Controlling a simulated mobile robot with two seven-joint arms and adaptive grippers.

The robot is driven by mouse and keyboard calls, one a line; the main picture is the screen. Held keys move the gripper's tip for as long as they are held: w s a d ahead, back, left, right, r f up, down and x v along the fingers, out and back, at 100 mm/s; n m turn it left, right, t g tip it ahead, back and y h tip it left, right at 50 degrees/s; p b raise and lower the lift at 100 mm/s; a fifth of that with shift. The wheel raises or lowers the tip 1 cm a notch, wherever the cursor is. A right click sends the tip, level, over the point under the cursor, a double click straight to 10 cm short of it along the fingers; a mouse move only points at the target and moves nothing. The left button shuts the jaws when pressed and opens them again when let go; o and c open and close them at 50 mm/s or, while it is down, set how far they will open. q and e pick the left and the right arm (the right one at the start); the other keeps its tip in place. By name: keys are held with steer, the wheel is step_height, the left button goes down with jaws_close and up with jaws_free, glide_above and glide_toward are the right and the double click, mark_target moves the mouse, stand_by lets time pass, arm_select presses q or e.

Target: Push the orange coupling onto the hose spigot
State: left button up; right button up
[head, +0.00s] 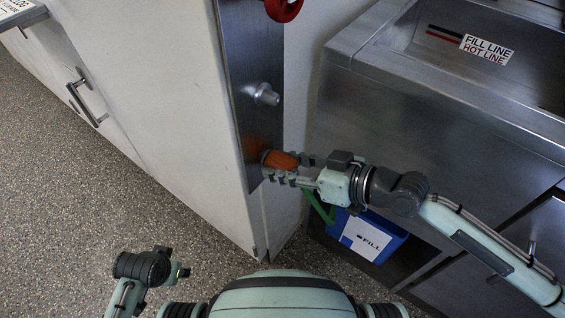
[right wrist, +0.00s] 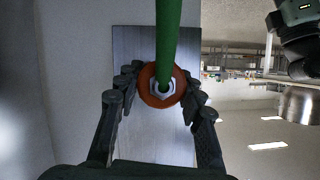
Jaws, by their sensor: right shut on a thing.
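The orange coupling (head: 279,160) is between the fingers of my right gripper (head: 290,168), which is shut on it, in front of the lower part of a metal plate (head: 247,50). A grey spigot (head: 262,94) sticks out of the plate above the coupling, apart from it. In the right wrist view the coupling (right wrist: 147,94) is a ring with a pale nut inside, held by the dark fingers of the gripper (right wrist: 162,98). A green hose (right wrist: 167,40) runs from it towards the camera. The coupling's far end is hidden. My left gripper (head: 182,271) is low at left, its fingers unclear.
A red handwheel (head: 284,9) is above the spigot. A steel sink (head: 395,100) stands at right, with a blue bin (head: 388,247) labelled FILL below my right arm. A white cabinet (head: 170,90) is at left. The speckled floor (head: 60,190) is clear there.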

steer(key=shift+s+d, duration=0.55)
steer(key=shift+d, duration=0.2)
steer(key=shift+s+d, duration=0.5)
steer(key=shift+d, duration=0.2)
steer(key=s+d, duration=0.1)
steer(key=s+d+b, duration=0.1)
steer(key=d, duration=0.1)
steer(key=shift+s+d, duration=0.1)
steer(key=shift+s, duration=0.05)
steer(key=shift+s, duration=0.1)
stand_by(0.5)
